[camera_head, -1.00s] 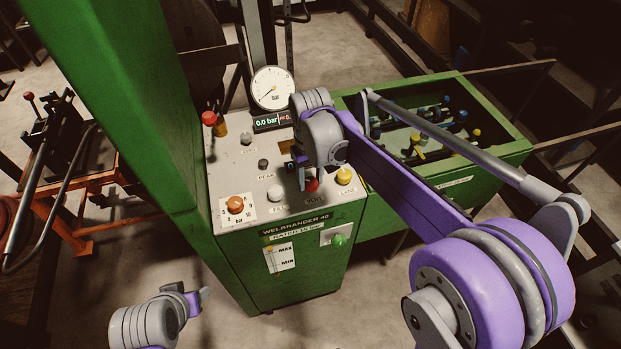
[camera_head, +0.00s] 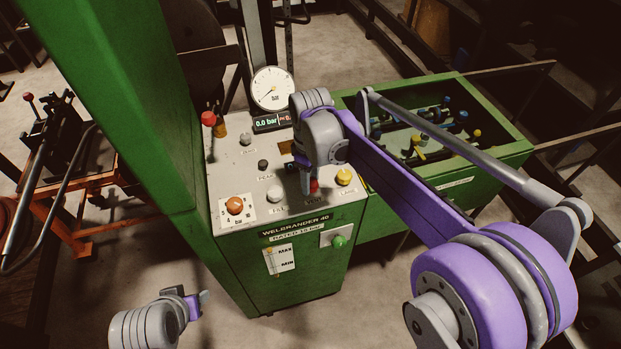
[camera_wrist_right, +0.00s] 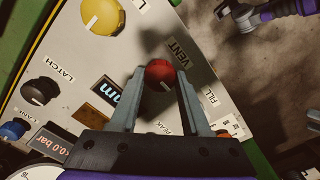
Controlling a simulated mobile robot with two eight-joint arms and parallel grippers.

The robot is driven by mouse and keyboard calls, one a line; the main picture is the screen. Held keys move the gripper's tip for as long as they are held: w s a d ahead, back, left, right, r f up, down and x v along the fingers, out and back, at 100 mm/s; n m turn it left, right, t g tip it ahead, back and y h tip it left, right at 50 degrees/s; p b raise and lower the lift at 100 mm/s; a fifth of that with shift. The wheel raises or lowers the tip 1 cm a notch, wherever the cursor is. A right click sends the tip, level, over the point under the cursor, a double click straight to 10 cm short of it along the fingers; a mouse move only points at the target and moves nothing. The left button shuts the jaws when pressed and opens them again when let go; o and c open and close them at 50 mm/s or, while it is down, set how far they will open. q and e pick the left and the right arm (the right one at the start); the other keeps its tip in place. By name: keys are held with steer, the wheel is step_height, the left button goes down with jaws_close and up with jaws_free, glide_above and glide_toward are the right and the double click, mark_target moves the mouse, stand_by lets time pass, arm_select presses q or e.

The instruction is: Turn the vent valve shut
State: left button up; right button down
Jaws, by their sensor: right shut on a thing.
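The vent valve is a red round knob (camera_wrist_right: 160,73) beside the VENT label on the white panel. In the head view only part of the red knob (camera_head: 314,187) shows behind my right gripper (camera_head: 308,190). In the wrist view the fingers of my right gripper (camera_wrist_right: 157,78) lie on both sides of the knob and are shut on it. A short pale line shows on the knob. My left gripper (camera_head: 198,305) hangs at lower left, away from the panel; whether its fingers are open is unclear.
The yellow LANE knob (camera_head: 344,177) sits close right of the red knob, the white FILL knob (camera_head: 276,193) to its left. An orange dial (camera_head: 235,205), red-topped lever (camera_head: 209,119) and gauge (camera_head: 272,88) share the machine. A green tray (camera_head: 500,148) stands at right.

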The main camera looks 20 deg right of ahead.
mark_target(311, 182)
stand_by(0.4)
steer(key=shift+c, duration=1.8)
jaws_free()
step_height(311, 182, up, 11)
steer(key=shift+p, duration=0.35)
steer(key=shift+f, duration=0.1)
